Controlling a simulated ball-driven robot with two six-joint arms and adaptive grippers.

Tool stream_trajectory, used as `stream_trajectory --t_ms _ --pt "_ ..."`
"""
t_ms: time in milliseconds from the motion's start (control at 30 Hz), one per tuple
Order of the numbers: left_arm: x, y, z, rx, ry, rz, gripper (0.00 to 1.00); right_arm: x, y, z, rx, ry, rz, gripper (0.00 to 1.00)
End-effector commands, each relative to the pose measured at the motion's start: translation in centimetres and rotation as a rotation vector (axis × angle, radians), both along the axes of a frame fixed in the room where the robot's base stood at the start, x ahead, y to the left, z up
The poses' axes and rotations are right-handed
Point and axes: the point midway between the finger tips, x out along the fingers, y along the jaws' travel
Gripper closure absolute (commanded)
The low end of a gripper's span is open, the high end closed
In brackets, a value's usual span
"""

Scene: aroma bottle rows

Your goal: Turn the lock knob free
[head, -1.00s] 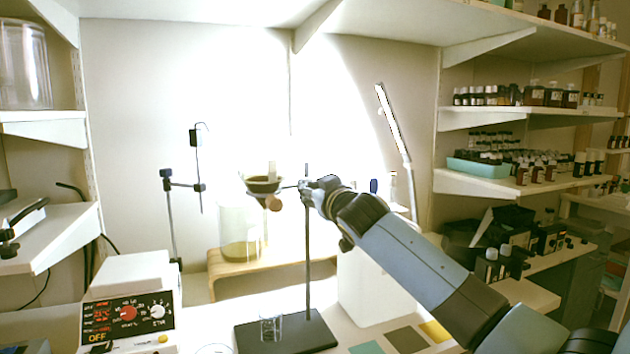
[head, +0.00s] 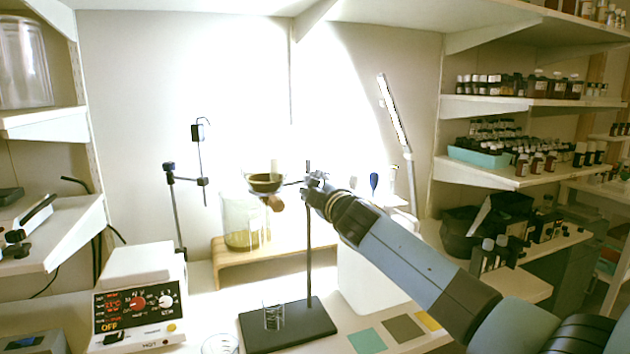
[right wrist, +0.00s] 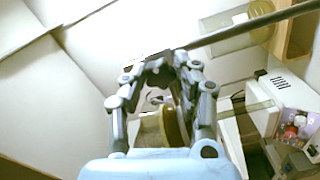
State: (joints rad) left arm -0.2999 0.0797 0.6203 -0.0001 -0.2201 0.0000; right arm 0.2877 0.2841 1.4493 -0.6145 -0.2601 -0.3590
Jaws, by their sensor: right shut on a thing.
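A stand with a thin upright rod (head: 309,245) rises from a dark base plate (head: 290,324). My right gripper (head: 316,183) is at the clamp height on the rod, coming in from the right. In the right wrist view its fingertips (right wrist: 158,62) close together beside the rod (right wrist: 250,25). The lock knob is hidden between the fingers, so its turn cannot be seen. My left gripper is out of view.
A glass vessel (head: 241,222) stands on a wooden riser (head: 280,251) behind the rod. A small glass beaker (head: 272,317) is on the base plate. A white control box (head: 138,300) stands at left. Shelves of small bottles (head: 545,90) fill the right. A thin lamp (head: 393,115) leans behind my arm.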

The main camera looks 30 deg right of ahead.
Motion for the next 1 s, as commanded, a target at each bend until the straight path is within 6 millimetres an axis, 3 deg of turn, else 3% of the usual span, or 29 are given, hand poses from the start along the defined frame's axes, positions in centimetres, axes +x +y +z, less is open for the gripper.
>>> stream_trajectory --t_ms 1000 --pt "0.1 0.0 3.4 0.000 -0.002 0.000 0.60 0.0 0.0 -0.2 -0.937 0.225 0.002 1.00"
